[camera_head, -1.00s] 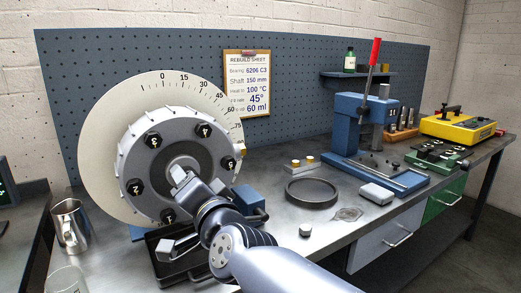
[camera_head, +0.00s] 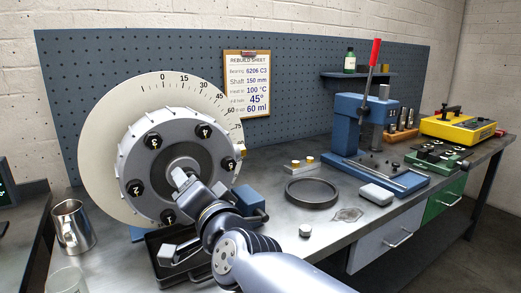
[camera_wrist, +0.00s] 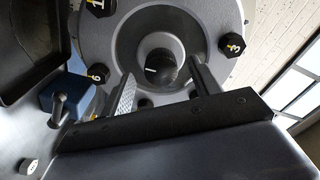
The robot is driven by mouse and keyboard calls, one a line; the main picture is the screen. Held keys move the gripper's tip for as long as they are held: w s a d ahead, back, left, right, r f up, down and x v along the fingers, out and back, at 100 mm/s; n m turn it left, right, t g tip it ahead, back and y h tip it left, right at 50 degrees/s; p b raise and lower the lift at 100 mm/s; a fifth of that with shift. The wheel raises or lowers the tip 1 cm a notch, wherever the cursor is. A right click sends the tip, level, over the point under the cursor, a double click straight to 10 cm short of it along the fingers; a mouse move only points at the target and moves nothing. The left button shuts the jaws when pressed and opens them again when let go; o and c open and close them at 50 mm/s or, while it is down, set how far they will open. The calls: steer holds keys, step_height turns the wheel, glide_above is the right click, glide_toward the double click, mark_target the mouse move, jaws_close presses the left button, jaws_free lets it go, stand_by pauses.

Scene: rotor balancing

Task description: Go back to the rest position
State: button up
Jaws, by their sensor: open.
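My gripper (camera_wrist: 165,88) is open, its two fingers apart in front of the rotor hub in the wrist view. The shaft end (camera_wrist: 158,66) shows between the fingers; I cannot tell how far it is from them. The grey rotor (camera_head: 178,125) with several numbered black bolts stands before the white angle dial (camera_head: 98,125) in the head view. My gripper also shows there (camera_head: 182,180), in front of the rotor's lower middle. No loose thing shows between the fingers.
A black tray (camera_head: 155,243) and a blue block with a handle (camera_head: 249,200) sit below the rotor. A metal jug (camera_head: 71,226) stands at left. A dark ring (camera_head: 311,192) lies on the bench, with a blue press (camera_head: 360,130) behind.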

steer(key=x, duration=0.4)
steer(key=n, duration=0.1)
steer(key=n+p, duration=0.1)
steer(key=n, duration=0.1)
steer(key=shift+s+d+r, duration=0.15)
steer(key=n+p, duration=0.3)
steer(key=n, duration=0.3)
steer(key=shift+p, duration=0.3)
steer(key=v, duration=0.8)
steer(key=shift+f, duration=0.2)
